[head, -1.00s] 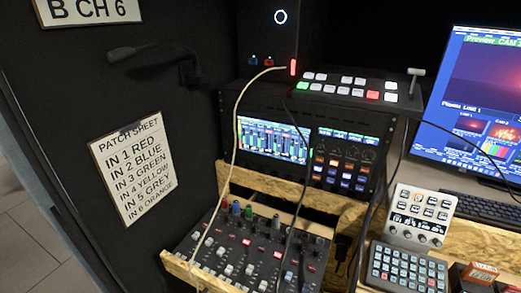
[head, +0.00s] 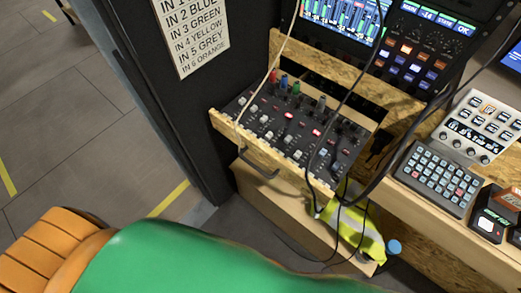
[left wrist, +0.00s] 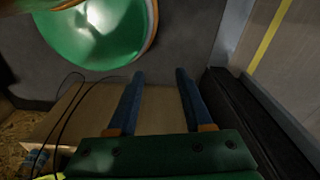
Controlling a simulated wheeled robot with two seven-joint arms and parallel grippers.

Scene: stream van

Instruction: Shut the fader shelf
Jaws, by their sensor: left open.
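The fader shelf (head: 225,129) is pulled out below the rack. It has a pale wooden front edge with a dark handle (head: 258,170), and a black fader panel (head: 285,128) with coloured knobs lies on it. Cables run across the panel. In the left wrist view my left gripper (left wrist: 160,76) has two blue fingers spread apart with nothing between them. They point over a pale wooden surface and the dark floor, and the fader shelf is not clear in that view. My green and orange arm crosses the bottom of the head view, its fingers out of frame. My right gripper does not show.
A low wooden box (head: 275,203) stands below the shelf, with a yellow hi-vis vest (head: 352,232) and loose black cables by its right end. A keypad (head: 437,178) sits on the counter at right. A dark wall panel borders the shelf's left; open floor lies beyond.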

